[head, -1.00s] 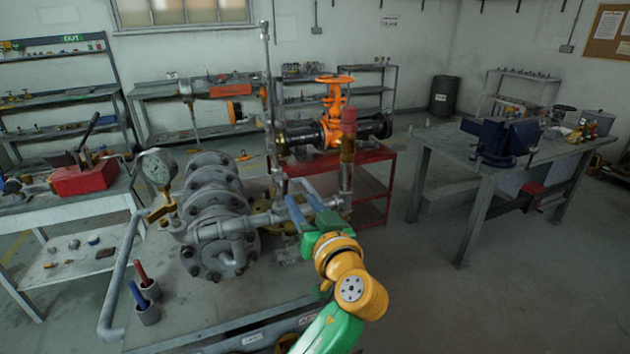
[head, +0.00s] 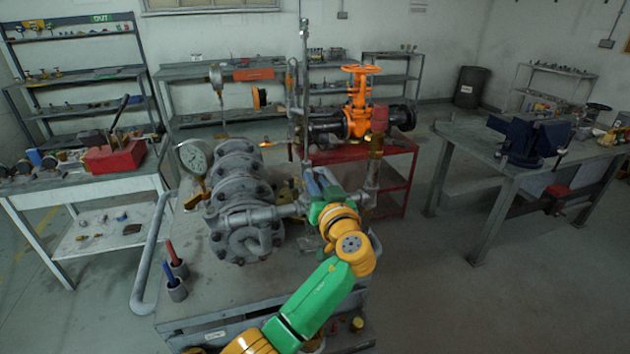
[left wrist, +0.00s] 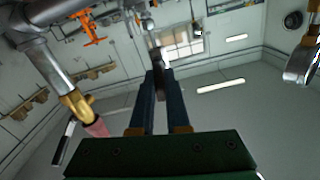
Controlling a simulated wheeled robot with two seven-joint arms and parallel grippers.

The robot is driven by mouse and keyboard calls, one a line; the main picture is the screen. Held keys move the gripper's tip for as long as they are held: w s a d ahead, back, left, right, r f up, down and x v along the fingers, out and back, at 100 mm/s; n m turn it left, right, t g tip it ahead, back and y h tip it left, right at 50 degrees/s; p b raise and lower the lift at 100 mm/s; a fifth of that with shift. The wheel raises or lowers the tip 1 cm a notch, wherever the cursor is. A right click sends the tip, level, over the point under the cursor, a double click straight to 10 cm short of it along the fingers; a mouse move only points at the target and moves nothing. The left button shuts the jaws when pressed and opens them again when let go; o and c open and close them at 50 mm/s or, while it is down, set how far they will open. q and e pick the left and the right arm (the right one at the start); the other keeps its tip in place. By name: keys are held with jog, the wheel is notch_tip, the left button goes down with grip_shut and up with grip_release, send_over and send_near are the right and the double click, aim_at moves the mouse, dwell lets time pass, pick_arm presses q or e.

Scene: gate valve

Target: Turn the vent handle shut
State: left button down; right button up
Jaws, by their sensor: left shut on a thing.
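My left gripper (head: 318,180) reaches to the pipework right of the grey flanged valve body (head: 240,205), beside the thin upright pipe. In the left wrist view, its two dark blue fingers (left wrist: 160,92) are shut on a narrow grey-brown bar, which looks like the vent handle (left wrist: 157,62). The fingers and wrist hide the handle in the head view, so its angle is hard to tell. My right gripper is not in view.
A pressure gauge (head: 194,156) stands left of the valve body. A brass fitting with a red cap (head: 380,118) rises close right of my gripper. An orange handwheel valve (head: 359,100) sits on the red cart behind.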

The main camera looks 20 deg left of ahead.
pick_arm(q)
jog(key=shift+m, duration=0.3)
jog(key=m+b, duration=0.1)
jog(key=m, duration=0.1)
jog(key=shift+d+f+m, duration=0.1)
jog(key=shift+m, duration=0.3)
jog(key=m, duration=0.3)
jog(key=shift+w+m, duration=0.1)
jog(key=shift+m, duration=0.3)
jog(key=m+p, duration=0.1)
jog(key=m, duration=0.3)
jog(key=shift+d+f+m+p, duration=0.15)
jog(key=shift+m+p, duration=0.5)
jog(key=shift+m, duration=1.55)
jog(key=c, duration=0.9)
grip_release()
